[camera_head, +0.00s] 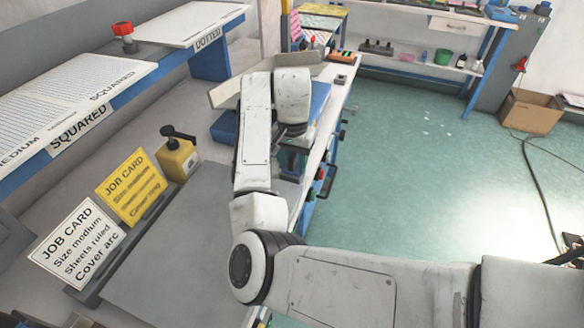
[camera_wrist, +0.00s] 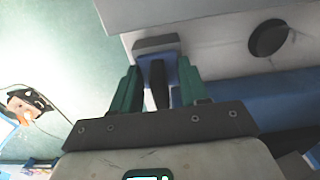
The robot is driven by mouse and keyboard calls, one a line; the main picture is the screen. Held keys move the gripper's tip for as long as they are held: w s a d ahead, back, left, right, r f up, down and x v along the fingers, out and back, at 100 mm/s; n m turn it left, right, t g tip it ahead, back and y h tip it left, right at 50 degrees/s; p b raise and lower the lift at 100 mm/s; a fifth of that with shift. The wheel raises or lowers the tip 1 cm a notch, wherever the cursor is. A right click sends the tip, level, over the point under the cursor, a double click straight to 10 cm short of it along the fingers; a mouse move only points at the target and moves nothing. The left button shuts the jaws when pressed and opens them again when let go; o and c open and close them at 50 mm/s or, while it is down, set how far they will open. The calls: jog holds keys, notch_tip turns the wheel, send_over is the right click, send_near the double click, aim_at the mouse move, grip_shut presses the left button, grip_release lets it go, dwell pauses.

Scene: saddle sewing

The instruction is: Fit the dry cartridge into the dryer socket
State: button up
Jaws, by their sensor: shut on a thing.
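In the wrist view my gripper (camera_wrist: 159,80) has its two green fingers on either side of a narrow piece. The piece, which I take to be the dry cartridge (camera_wrist: 157,45), has a grey block at its far end, with blue and black parts between the fingers. No label on it can be read. A dark round feature (camera_wrist: 268,38) shows on a pale surface to the right of the fingers; I cannot tell whether it is the dryer socket. In the head view my arm mostly hides the gripper (camera_head: 290,160) and whatever it holds, beside the bench edge.
A long blue part (camera_wrist: 240,97) lies right of the fingers in the wrist view. In the head view, job cards (camera_head: 133,187), a yellow block with a black lever (camera_head: 178,157) and paper stacks (camera_head: 60,90) stand left. Green floor (camera_head: 420,170) is open on the right.

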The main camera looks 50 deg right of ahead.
jog(key=c, duration=0.5)
jog(key=shift+r, duration=0.1)
jog(key=shift+c, duration=0.3)
jog(key=shift+r+p, duration=2.05)
jog(key=shift+p, duration=0.25)
notch_tip(320, 180, up, 4)
jog(key=p, duration=0.4)
